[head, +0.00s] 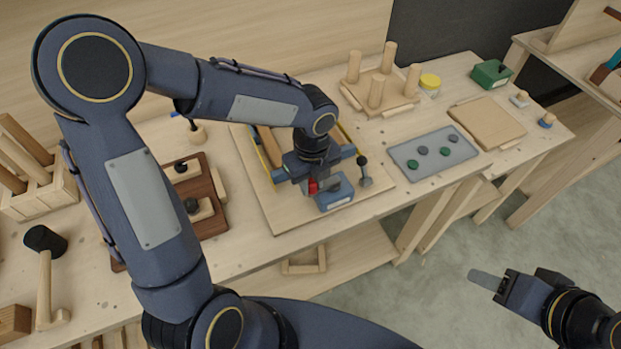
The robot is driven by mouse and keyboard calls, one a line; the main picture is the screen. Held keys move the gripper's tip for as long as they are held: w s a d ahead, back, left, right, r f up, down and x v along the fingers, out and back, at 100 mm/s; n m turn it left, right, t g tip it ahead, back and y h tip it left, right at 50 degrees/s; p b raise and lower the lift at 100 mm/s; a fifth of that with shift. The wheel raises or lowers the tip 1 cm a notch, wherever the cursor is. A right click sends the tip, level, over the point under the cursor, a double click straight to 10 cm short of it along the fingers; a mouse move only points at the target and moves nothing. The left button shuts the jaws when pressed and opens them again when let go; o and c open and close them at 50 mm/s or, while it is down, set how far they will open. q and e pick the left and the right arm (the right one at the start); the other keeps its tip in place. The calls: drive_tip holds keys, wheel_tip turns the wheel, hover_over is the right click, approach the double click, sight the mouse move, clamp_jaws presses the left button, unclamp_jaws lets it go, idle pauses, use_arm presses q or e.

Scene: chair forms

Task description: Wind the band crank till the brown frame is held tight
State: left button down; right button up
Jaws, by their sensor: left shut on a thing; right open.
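The brown frame (268,141) lies on a light wooden board, mostly hidden under my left arm. A yellow band (269,164) shows along its side. A blue block (337,194) with a pale label sits at the frame's near corner. My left gripper (322,186) points down beside this block, shut on a small red part (312,186) that looks like the crank's grip. The fingers hide most of the crank. A black-knobbed grey post (364,171) stands right of the block. My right gripper (490,282) is open and empty over the floor, off the bench.
The board (283,220) lies on the bench. A peg stand (379,88), a grey tray with discs (434,167), a flat wooden panel (487,122) and a green box (491,73) stand to the right.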

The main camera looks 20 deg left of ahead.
idle(0.3)
use_arm(q)
drive_tip(key=c, duration=1.2)
unclamp_jaws()
wheel_tip(320, 180, up, 8)
drive_tip(key=shift+f, duration=0.1)
drive_tip(key=s+a+n+t+h, duration=0.1)
drive_tip(key=s+a+n+t, duration=0.1)
drive_tip(key=s+n, duration=0.3)
drive_tip(key=s+a+r+n+t+h, duration=0.1)
drive_tip(key=s+n, duration=0.5)
drive_tip(key=n, duration=0.7)
drive_tip(key=s+a+r+n+t+h, duration=0.1)
drive_tip(key=s+n, duration=0.4)
drive_tip(key=n, duration=0.5)
drive_tip(key=shift+s+a+r+t+h, duration=0.15)
drive_tip(key=shift+a+t+h, duration=0.25)
drive_tip(key=shift+a+t, duration=0.65)
